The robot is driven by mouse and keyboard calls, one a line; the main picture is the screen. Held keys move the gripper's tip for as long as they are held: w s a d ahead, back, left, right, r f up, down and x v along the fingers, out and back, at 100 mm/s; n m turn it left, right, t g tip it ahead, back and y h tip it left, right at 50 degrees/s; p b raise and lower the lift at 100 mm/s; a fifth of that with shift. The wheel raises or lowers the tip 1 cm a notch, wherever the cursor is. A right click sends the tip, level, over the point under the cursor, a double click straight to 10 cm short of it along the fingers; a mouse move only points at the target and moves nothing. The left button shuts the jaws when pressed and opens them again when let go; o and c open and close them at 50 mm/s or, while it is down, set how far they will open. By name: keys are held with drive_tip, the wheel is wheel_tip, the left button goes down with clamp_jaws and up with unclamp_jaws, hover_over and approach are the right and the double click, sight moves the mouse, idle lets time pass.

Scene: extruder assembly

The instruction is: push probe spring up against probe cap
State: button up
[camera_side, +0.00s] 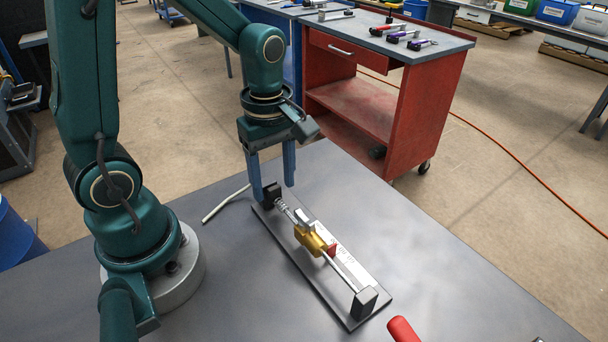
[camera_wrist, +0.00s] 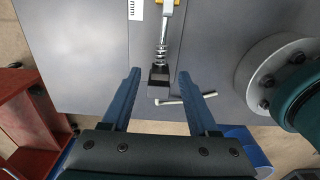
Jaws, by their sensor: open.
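The probe spring (camera_side: 284,207) is a small light coil on a thin rod, between a black end block (camera_side: 271,191) and a gold body (camera_side: 311,241). In the wrist view the spring (camera_wrist: 161,53) sits just beyond the black block (camera_wrist: 158,76). I cannot tell for sure which part is the probe cap. My gripper (camera_side: 273,191) points down with its blue fingers open and empty. In the wrist view my gripper (camera_wrist: 158,75) has one finger on each side of the black block, apart from it.
The dark base plate (camera_side: 296,262) carries a white ruler strip (camera_side: 352,262), a red piece (camera_side: 332,250) and a near end block (camera_side: 364,302). A pale rod (camera_side: 226,203) lies loose to the left. A red handle (camera_side: 403,330) is at the front.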

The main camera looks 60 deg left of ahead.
drive_tip(key=shift+f, duration=0.95)
drive_tip(key=shift+c, duration=0.3)
clamp_jaws()
idle(0.5)
